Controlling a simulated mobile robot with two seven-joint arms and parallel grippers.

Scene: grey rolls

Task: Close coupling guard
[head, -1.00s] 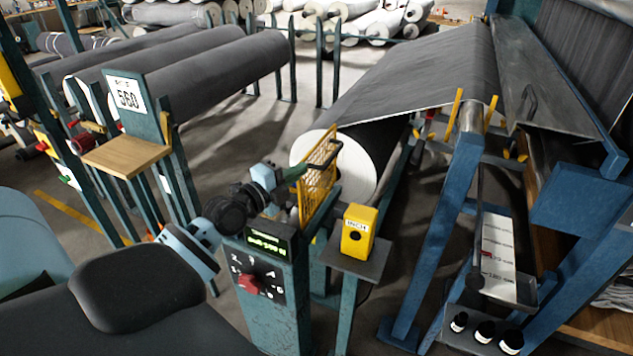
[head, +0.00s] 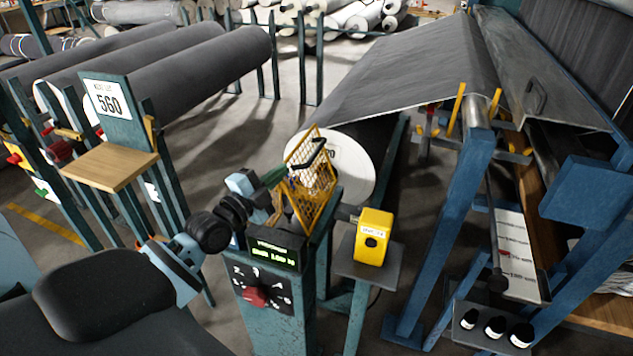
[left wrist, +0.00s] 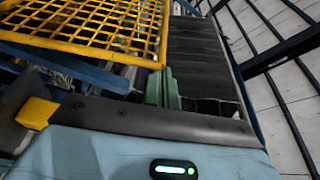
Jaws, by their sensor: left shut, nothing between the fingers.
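The coupling guard is a yellow mesh panel (head: 318,178) with a black handle (head: 303,162). It stands tilted behind the teal control post, in front of the white end of the large roll. My left gripper (head: 277,177) is shut and empty, its green fingertips at the guard's left edge. In the left wrist view the mesh guard (left wrist: 85,22) fills the upper left, and the green fingers (left wrist: 164,88) are beside its lower right corner. I cannot tell whether they touch it. What lies behind the mesh is mostly hidden. My right gripper is not in view.
The teal control post (head: 270,325) with a lit display and red knob stands just below my gripper. A yellow box (head: 373,237) sits on a stand to its right. A wooden shelf (head: 110,171) and a blue frame (head: 440,240) flank the area.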

